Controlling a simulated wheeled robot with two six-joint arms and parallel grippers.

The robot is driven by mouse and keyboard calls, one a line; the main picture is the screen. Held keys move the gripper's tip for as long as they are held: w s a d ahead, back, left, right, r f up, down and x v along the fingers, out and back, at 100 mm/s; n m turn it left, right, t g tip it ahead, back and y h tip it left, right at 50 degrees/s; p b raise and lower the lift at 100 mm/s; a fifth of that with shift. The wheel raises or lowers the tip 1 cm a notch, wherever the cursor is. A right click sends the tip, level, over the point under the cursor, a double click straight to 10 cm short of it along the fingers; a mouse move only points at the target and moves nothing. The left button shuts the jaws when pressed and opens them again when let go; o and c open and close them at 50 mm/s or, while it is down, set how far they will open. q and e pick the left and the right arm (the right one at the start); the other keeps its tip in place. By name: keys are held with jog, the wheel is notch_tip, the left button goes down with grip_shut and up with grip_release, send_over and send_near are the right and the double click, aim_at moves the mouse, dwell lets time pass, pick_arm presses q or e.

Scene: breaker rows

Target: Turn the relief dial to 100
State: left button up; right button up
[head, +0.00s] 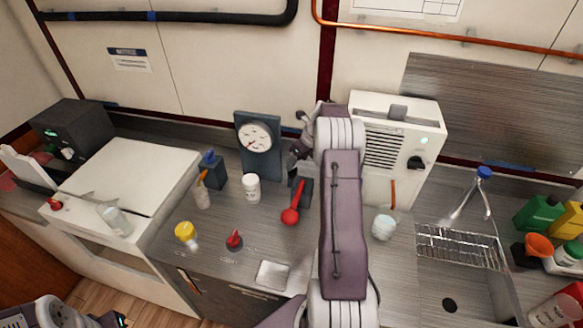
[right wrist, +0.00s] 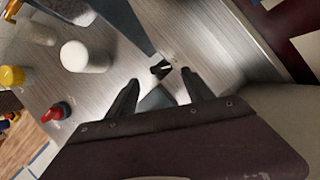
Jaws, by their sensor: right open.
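A small black knob (right wrist: 160,69) with faint marks beside it sits on the metal counter in the right wrist view. It may be the relief dial, but I cannot read its scale. My right gripper (right wrist: 160,84) is open, with its two fingertips on either side of the knob's line of sight and nothing between them; contact is not visible. In the head view the right gripper (head: 296,160) is beside the round white gauge (head: 258,137) on its dark upright panel, and it hides the knob. My left gripper (head: 112,320) is only partly visible at the bottom left; its jaws are unclear.
A red lever (head: 291,214), a white cup (head: 251,188) and a red knob (head: 234,240) stand on the counter (head: 225,270). A white vented box (head: 386,172) with a black knob stands behind my right arm. A sink rack (head: 458,246) is at right.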

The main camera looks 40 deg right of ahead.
aim_at(294, 170)
jog(key=x, duration=0.5)
jog(key=shift+w+f+p, duration=0.1)
jog(key=shift+f+p, duration=0.2)
jog(key=shift+f, duration=0.1)
grip_shut()
